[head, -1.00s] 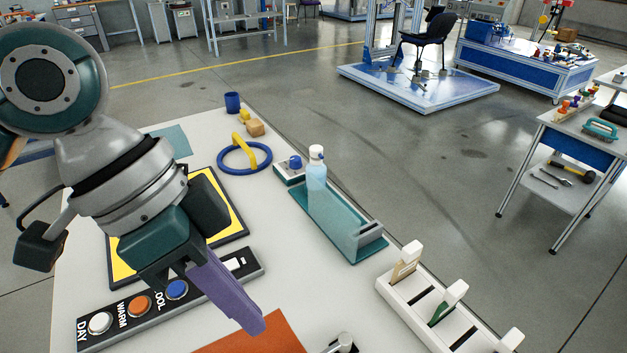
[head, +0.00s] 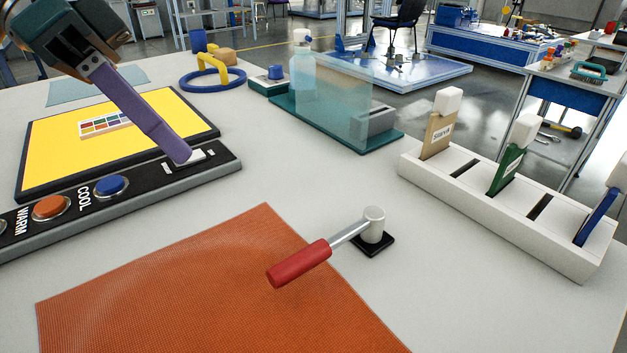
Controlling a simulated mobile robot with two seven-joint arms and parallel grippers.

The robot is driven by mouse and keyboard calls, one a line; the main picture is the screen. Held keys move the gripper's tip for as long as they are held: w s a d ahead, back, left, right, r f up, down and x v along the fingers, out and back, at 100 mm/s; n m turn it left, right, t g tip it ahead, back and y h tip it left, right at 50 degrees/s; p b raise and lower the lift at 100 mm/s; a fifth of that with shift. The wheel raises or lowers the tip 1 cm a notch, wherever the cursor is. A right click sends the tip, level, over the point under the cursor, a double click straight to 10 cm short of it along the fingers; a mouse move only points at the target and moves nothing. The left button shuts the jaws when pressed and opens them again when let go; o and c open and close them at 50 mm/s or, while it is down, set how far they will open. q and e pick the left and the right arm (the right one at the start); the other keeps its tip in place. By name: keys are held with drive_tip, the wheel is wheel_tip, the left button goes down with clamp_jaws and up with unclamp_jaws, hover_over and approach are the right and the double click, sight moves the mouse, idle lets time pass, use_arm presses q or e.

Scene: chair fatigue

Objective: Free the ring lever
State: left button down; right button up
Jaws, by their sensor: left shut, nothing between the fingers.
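A blue ring (head: 195,83) with a yellow arched handle (head: 212,66) lies at the back left of the table. A separate lever with a red grip (head: 299,264) and a metal rod rises from a small black base (head: 373,243); its grip reaches over the orange mat (head: 215,290). My left gripper (head: 180,157) comes in from the upper left with its long purple fingers shut and empty. Its tip is at the white switch (head: 196,158) at the right end of the button panel, partly hiding it; I cannot tell whether they touch. My right gripper is out of view.
The button panel (head: 150,181) and a yellow-faced board (head: 60,130) lie at left. A teal tray with a clear wall (head: 352,95) and a bottle (head: 303,62) stand behind. A white slotted rack (head: 520,205) with upright tags is at right. The white table between is bare.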

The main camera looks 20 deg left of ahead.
sight(327, 246)
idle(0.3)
use_arm(q)
drive_tip(key=b+x, duration=0.1)
drive_tip(key=x, duration=0.8)
drive_tip(key=shift+d+f, duration=0.25)
drive_tip(key=shift+s+d+r+p, duration=0.2)
drive_tip(key=shift+s+d+p, duration=0.45)
drive_tip(key=shift+d, duration=0.35)
drive_tip(key=shift+s+d+r, duration=0.1)
drive_tip(key=shift+s+d, duration=0.45)
drive_tip(key=shift+d, duration=0.1)
